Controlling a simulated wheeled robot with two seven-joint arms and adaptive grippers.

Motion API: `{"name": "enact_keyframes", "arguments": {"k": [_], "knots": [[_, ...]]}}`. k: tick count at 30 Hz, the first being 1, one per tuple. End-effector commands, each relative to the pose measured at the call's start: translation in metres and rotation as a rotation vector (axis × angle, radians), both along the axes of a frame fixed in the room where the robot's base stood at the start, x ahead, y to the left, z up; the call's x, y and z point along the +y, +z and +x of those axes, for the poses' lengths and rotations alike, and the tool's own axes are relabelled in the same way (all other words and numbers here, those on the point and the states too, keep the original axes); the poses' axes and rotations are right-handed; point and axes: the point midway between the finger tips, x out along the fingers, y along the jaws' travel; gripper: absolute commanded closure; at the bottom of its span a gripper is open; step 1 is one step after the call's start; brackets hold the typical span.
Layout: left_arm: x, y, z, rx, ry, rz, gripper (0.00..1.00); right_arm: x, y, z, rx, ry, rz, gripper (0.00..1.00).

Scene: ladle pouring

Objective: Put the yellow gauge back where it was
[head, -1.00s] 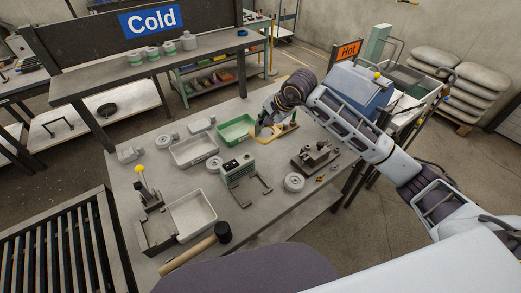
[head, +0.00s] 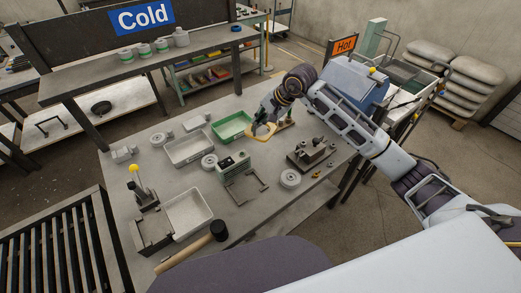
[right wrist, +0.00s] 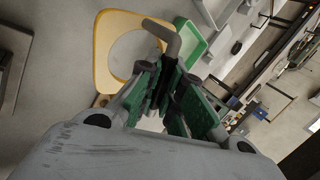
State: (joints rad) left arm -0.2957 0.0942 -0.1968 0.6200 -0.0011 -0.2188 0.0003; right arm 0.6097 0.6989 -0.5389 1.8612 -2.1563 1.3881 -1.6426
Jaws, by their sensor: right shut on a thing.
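The yellow gauge (head: 262,136) is a flat, rounded yellow plate with a large round hole, near the back right of the grey table. It shows more clearly in the right wrist view (right wrist: 103,58), just beyond my fingers. My right gripper (head: 257,124) is at the gauge; its green-padded fingers (right wrist: 170,88) are shut around a grey bent bar (right wrist: 170,42). The bar overlaps the plate and looks like its handle, but the joint is hidden. I cannot tell whether the plate touches the table. My left gripper is not in view.
A green tray (head: 232,127) lies just behind and left of the gauge. A small wooden stand (head: 286,123) is close on its right. A dark metal fixture (head: 312,153) and a grey ring (head: 290,179) lie nearer.

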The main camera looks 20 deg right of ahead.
Motion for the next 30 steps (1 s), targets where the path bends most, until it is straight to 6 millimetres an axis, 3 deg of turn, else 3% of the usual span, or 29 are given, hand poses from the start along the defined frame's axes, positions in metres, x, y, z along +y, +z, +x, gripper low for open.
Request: {"name": "enact_keyframes", "arguments": {"k": [8, 21, 30], "knots": [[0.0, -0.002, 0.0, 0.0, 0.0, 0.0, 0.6, 0.0, -0.003, 0.0, -0.002, -0.001, 0.001, 1.0], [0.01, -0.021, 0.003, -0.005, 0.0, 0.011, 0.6, 0.001, -0.056, 0.0, 0.001, -0.001, 0.002, 1.0], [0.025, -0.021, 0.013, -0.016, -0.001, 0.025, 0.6, 0.0, -0.062, 0.001, -0.003, -0.001, 0.0, 1.0]]}}
